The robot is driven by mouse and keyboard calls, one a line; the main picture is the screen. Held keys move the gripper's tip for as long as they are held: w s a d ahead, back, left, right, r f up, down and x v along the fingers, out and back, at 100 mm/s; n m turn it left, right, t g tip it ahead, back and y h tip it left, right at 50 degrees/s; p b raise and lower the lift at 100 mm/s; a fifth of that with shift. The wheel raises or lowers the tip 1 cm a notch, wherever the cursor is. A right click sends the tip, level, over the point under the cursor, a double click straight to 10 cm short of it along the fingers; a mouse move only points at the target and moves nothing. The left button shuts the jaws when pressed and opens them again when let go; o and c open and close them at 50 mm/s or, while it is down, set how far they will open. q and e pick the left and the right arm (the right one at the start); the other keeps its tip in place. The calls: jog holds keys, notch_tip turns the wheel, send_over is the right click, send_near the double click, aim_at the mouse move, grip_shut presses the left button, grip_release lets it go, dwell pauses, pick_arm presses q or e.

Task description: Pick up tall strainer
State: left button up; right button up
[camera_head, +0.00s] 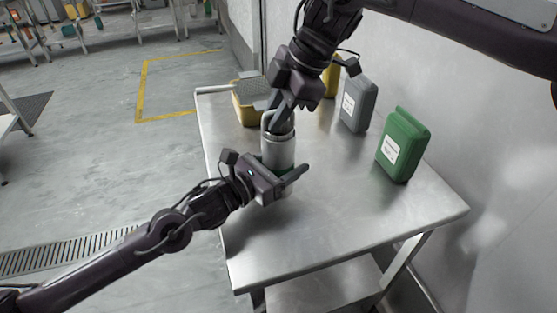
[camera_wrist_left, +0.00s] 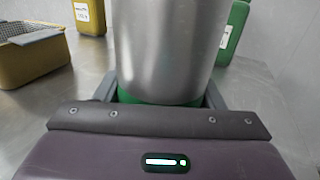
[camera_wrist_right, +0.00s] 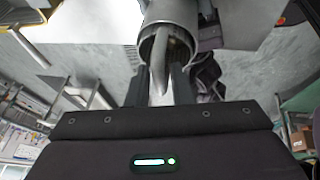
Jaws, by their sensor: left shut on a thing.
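A tall metal cylinder (camera_head: 278,150) with a green lower part stands upright at the table's left side; I cannot tell for certain whether it is the tall strainer. My left gripper (camera_head: 279,180) is shut around its lower part, and the cylinder fills the left wrist view (camera_wrist_left: 168,45). My right gripper (camera_head: 281,122) reaches down to its top. In the right wrist view, a pale curved piece (camera_wrist_right: 175,45) rises from the open rim between my right fingers (camera_wrist_right: 158,85). Whether they grip it is unclear.
A yellow bin (camera_head: 246,110) with a grey mesh piece (camera_head: 252,88) stands behind the cylinder. A grey canister (camera_head: 358,104), a green canister (camera_head: 402,145) and a yellow one (camera_head: 331,78) stand along the wall. The metal table's (camera_head: 345,215) front right is clear.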

grip_shut()
dwell(1.4)
